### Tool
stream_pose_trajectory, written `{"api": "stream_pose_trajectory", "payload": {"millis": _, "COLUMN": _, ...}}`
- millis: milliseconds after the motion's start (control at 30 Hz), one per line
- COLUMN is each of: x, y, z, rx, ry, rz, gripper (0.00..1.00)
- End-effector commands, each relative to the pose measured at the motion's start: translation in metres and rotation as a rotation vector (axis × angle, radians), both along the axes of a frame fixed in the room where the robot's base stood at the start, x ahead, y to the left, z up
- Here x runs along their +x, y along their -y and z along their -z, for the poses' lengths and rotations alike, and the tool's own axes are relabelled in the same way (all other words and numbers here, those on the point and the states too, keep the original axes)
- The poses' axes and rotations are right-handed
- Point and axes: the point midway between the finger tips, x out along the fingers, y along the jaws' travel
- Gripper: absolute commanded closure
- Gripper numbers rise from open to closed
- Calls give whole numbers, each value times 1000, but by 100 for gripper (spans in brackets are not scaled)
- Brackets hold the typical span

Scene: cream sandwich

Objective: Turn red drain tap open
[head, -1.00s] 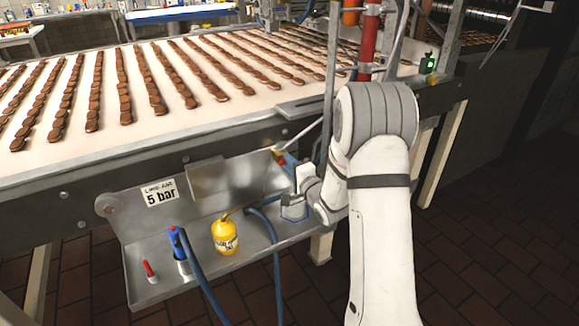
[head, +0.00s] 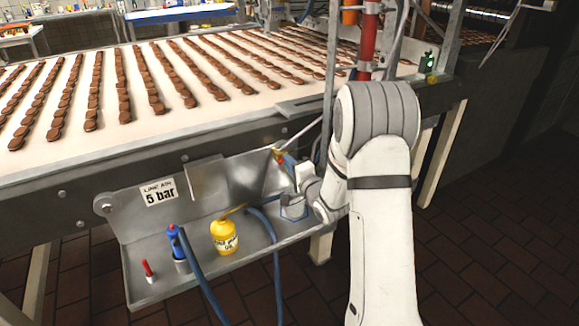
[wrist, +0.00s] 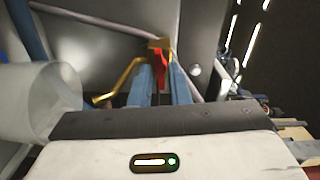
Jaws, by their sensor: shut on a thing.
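The red drain tap (wrist: 160,57) shows in the wrist view, next to a brass fitting and a bent brass pipe (wrist: 122,80). My gripper (wrist: 162,76) has its two blue fingers on either side of the red handle and is shut on it. In the head view the tap (head: 278,153) is a small red and brass spot under the conveyor edge. The blue fingertips of my gripper (head: 286,159) reach it there. My white arm stands to its right, and the fingers partly hide the handle.
A metal tray (head: 150,292) hangs below the conveyor (head: 60,165). A grey rod (wrist: 95,22) crosses behind the tap. Dark floor lies open at right.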

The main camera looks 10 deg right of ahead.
Motion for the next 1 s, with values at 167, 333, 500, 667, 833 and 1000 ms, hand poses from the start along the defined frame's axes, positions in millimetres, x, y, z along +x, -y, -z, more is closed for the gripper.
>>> {"api": "stream_pose_trajectory", "payload": {"millis": 167, "x": 0, "y": 0, "z": 4, "rx": -97, "ry": 31, "rz": 0, "gripper": 100}}
{"api": "stream_pose_trajectory", "payload": {"millis": 333, "x": 0, "y": 0, "z": 6, "rx": -235, "ry": 77, "rz": 0, "gripper": 100}}
{"api": "stream_pose_trajectory", "payload": {"millis": 500, "x": 0, "y": -1, "z": 6, "rx": -390, "ry": 128, "rz": 0, "gripper": 100}}
{"api": "stream_pose_trajectory", "payload": {"millis": 667, "x": 0, "y": -1, "z": 6, "rx": -534, "ry": 174, "rz": -1, "gripper": 100}}
{"api": "stream_pose_trajectory", "payload": {"millis": 833, "x": 0, "y": -1, "z": 6, "rx": -689, "ry": 223, "rz": 0, "gripper": 100}}
{"api": "stream_pose_trajectory", "payload": {"millis": 1000, "x": 0, "y": -1, "z": 6, "rx": -842, "ry": 274, "rz": -1, "gripper": 100}}
